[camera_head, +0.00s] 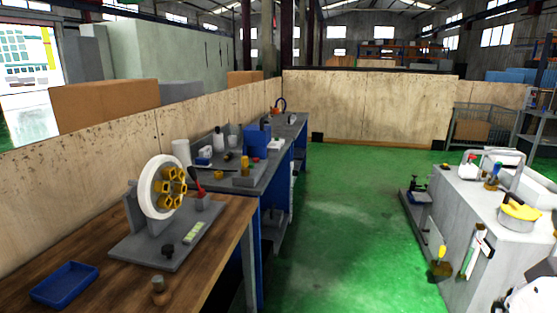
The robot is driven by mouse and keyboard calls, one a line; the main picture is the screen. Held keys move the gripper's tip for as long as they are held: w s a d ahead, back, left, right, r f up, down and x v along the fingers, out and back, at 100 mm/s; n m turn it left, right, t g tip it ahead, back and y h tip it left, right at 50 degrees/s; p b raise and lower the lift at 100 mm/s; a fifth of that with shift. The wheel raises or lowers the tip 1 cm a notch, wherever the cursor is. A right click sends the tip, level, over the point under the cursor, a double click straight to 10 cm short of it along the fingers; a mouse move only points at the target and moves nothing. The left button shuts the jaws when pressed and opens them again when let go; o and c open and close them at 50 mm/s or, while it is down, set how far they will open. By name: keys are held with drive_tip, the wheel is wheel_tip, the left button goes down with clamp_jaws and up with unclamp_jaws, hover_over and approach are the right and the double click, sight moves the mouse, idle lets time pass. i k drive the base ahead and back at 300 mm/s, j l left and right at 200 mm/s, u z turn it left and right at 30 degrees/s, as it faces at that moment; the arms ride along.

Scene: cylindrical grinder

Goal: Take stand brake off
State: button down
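A grey stand (155,243) sits on the wooden table at the left. It carries an upright white wheel (147,190) with several yellow hexagonal pieces (172,188) around its hub. A small red lever (195,183) rises from a grey block (202,203) at the right of the wheel; it looks like the stand's brake, but I cannot tell its setting. A black knob (168,251) and a pale green strip (195,232) are on the stand's base. I cannot make out my gripper in this view.
A blue tray (65,284) and a small brown knobbed piece (158,290) lie on the wooden table (222,235). A grey bench (262,180) with tools stands behind it. A pale machine (480,205) stands at the right. The green floor (345,230) between is clear.

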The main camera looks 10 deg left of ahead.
sight(190, 169)
drive_tip(key=i+u, duration=0.15)
drive_tip(key=i, duration=0.3)
drive_tip(key=i+l+u, duration=0.15)
drive_tip(key=i, duration=0.3)
drive_tip(key=i+l+u, duration=0.2)
drive_tip(key=i, duration=0.25)
drive_tip(key=i+l+u, duration=0.15)
drive_tip(key=i, duration=0.25)
drive_tip(key=i+l+u, duration=1.1)
drive_tip(key=k+j, duration=0.05)
drive_tip(key=k, duration=0.05)
